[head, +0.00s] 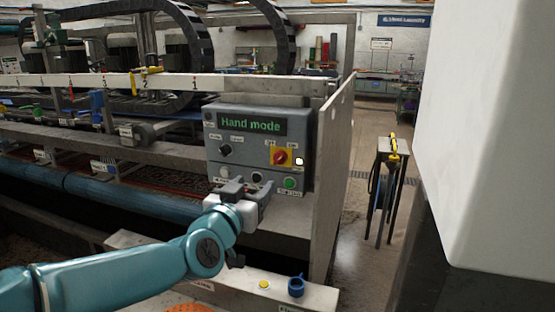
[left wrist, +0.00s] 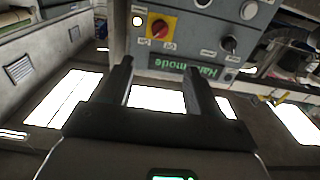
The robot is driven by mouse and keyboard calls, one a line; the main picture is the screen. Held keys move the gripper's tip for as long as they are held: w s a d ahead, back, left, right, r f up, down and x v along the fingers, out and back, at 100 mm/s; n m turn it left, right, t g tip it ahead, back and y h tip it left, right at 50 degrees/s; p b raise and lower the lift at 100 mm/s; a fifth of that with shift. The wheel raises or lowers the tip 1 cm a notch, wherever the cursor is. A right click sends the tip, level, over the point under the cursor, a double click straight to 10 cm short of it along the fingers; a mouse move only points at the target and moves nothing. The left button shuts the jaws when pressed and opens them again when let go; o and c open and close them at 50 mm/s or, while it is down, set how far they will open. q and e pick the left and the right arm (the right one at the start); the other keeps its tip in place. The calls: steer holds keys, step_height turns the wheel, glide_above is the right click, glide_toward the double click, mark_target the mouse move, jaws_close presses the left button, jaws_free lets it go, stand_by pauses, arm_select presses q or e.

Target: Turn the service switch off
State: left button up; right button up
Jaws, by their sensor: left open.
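The service switch, a red rotary knob on a yellow plate (head: 281,157), is on the right part of a grey control panel (head: 213,140). Small labels sit above it; I cannot tell clearly which position it points to. My left gripper (head: 245,188) is open and empty, just in front of the panel's lower edge, below and left of the switch. In the left wrist view the panel appears upside down, with the red knob (left wrist: 159,28) beyond the open fingers (left wrist: 158,68), apart from them. My right gripper is not in view.
The panel has a green "Hand mode" display (head: 250,123), a black knob (head: 225,150), a green button (head: 290,183) and a lit white lamp (head: 299,161). A ledge below carries a yellow button (head: 263,284) and a blue knob (head: 296,286). A stand (head: 385,190) is at the right.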

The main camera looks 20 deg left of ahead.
mark_target(278, 162)
arm_select(q)
steer(key=w+p, duration=0.1)
steer(key=w, duration=0.4)
steer(key=w+p, duration=0.1)
steer(key=w, duration=0.4)
steer(key=w+p, duration=0.2)
steer(key=w, duration=0.3)
steer(key=shift+w+d+f, duration=0.2)
steer(key=shift+d+f, duration=0.1)
steer(key=shift+d, duration=0.05)
steer(key=shift+a+r, duration=0.1)
steer(key=shift+r, duration=0.05)
steer(key=shift+w, duration=0.1)
steer(key=shift+w+f, duration=0.1)
steer(key=shift+f, duration=0.1)
steer(key=c, duration=1)
